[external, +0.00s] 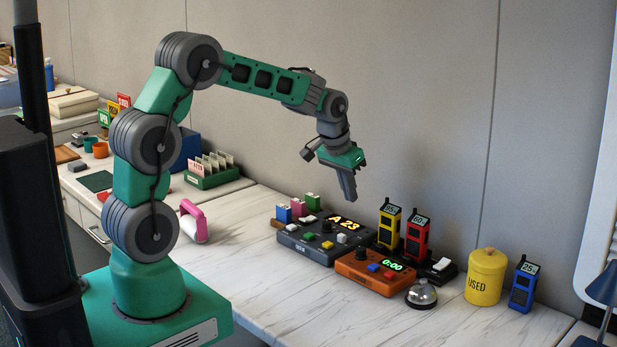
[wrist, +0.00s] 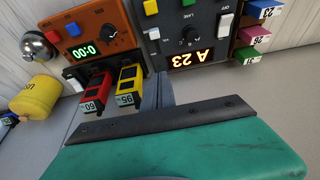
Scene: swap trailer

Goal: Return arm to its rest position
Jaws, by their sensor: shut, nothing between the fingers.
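My arm reaches from its green base over the white counter (external: 250,300) in the external view. My gripper (external: 350,198) hangs at the end of the arm, pointing down, with its fingers together and nothing between them. It is above and apart from the dark grey console (external: 300,245) that reads "A 23". In the wrist view, my gripper (wrist: 164,88) shows its grey fingers closed, pointing toward the same console (wrist: 190,30) and the red and yellow handhelds.
An orange timer box (external: 372,275), yellow handheld (external: 389,222), red handheld (external: 416,232), bell (external: 421,293), yellow "USED" canister (external: 485,277) and blue handheld (external: 523,287) stand to the right. The counter's front middle is clear.

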